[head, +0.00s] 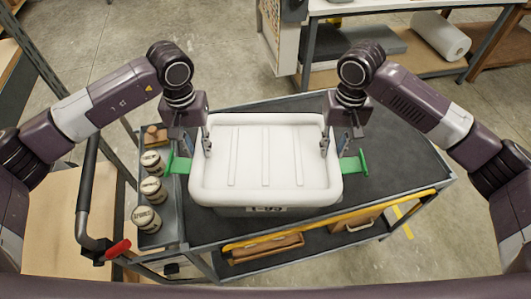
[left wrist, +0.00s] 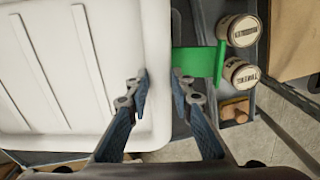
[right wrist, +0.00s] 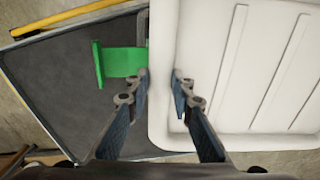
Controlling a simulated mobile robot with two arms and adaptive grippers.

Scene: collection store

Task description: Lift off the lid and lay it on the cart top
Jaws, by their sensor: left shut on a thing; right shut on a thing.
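The white ribbed lid (head: 265,160) lies level over a grey box (head: 240,211) on the cart top (head: 385,150). I cannot tell whether a gap separates lid and box. My left gripper (head: 202,146) is shut on the lid's left rim; the left wrist view shows one finger on each side of the rim (left wrist: 160,85). My right gripper (head: 329,146) is shut on the right rim in the same way, as the right wrist view shows (right wrist: 160,85). A green latch (head: 180,164) sticks out at the box's left, and another green latch (head: 353,164) at its right.
The dark cart top is bare to the right of the box. Several labelled jars (head: 151,189) stand on a side shelf at the left. A lower shelf holds wooden pieces (head: 265,247). A bench with a white roll (head: 441,36) stands behind.

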